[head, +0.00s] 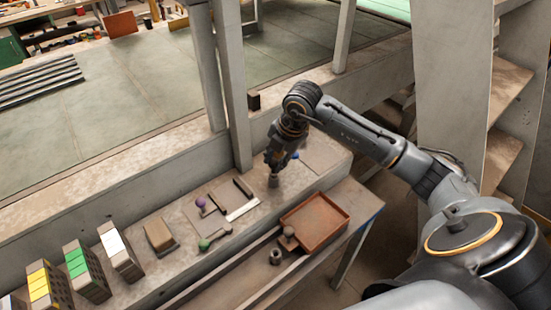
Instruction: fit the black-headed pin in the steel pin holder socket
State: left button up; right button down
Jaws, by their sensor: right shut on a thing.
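My right gripper (273,164) points down over the right part of the long bench. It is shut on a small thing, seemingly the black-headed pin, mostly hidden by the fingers. A short grey steel cylinder (273,181) shows right below the fingertips and looks like the pin holder socket. I cannot tell whether the pin is in it or above it. My left gripper is not in view.
A purple-headed pin (201,202) and a green-headed pin (205,244) lie left of the gripper. A blue knob (294,155) shows just behind it. A rust-brown tray (318,222) and a grey ring (275,256) are nearer. Several coloured blocks (88,274) stand left.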

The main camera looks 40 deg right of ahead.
jog(key=shift+f+b, duration=0.4)
jog(key=shift+f, duration=0.1)
jog(key=c, duration=1)
grip_release()
jog(key=shift+r, duration=0.15)
jog(key=v, duration=1.2)
